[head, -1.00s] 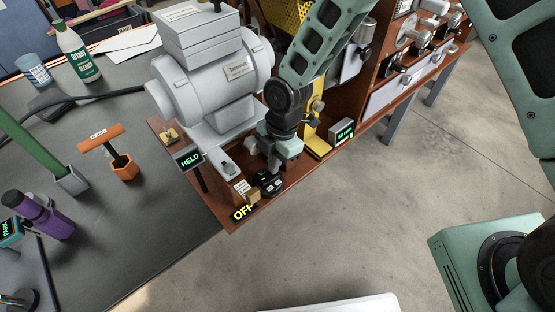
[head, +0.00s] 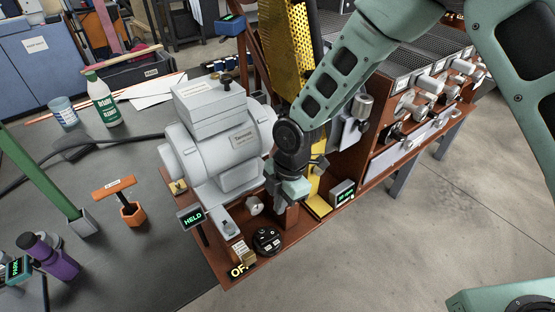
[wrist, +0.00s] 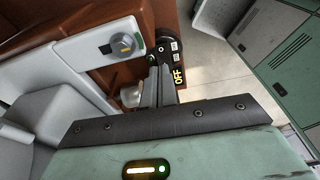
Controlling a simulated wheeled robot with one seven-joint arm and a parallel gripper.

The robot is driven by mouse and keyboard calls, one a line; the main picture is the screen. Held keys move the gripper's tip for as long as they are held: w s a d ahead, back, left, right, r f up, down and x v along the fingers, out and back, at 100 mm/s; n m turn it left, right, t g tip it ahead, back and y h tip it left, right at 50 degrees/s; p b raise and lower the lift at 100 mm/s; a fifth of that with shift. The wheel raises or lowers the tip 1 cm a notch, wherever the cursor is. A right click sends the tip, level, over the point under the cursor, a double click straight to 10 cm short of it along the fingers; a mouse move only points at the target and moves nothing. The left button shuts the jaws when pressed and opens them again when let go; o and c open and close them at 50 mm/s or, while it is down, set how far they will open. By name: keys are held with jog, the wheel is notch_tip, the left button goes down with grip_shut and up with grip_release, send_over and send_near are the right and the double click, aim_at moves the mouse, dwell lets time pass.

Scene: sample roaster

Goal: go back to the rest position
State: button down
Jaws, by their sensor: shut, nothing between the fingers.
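My gripper (head: 277,196) hangs at the front of the grey roaster drum machine (head: 221,148), with the arm reaching in from the upper right. In the wrist view its two dark fingers (wrist: 158,82) are together with nothing between them. A black round control (head: 267,240) on the wooden base stands in front of and below the gripper, apart from it in the head view. It also shows beyond the fingertips in the wrist view (wrist: 168,47). A sign reading OFF (head: 239,271) is at the base's front corner. A small display reads HELD (head: 191,217).
A yellow perforated panel (head: 300,62) and a small green-lit display box (head: 343,193) stand close to the arm. A wooden rack with metal handles (head: 412,120) is to the right. Open floor lies at right.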

jog(key=s+d+r+m, duration=0.6)
jog(key=s+r+m, duration=0.2)
jog(key=r, duration=0.3)
jog(key=s+d+r+m+t+h, duration=0.1)
jog(key=s+d+r+m, duration=0.4)
jog(key=s+r+m, duration=0.3)
jog(key=s+r, duration=0.2)
jog(key=s, duration=0.1)
jog(key=shift+d+r+m, duration=0.35)
jog(key=shift+r+m, duration=0.05)
jog(key=shift+s+a, duration=0.15)
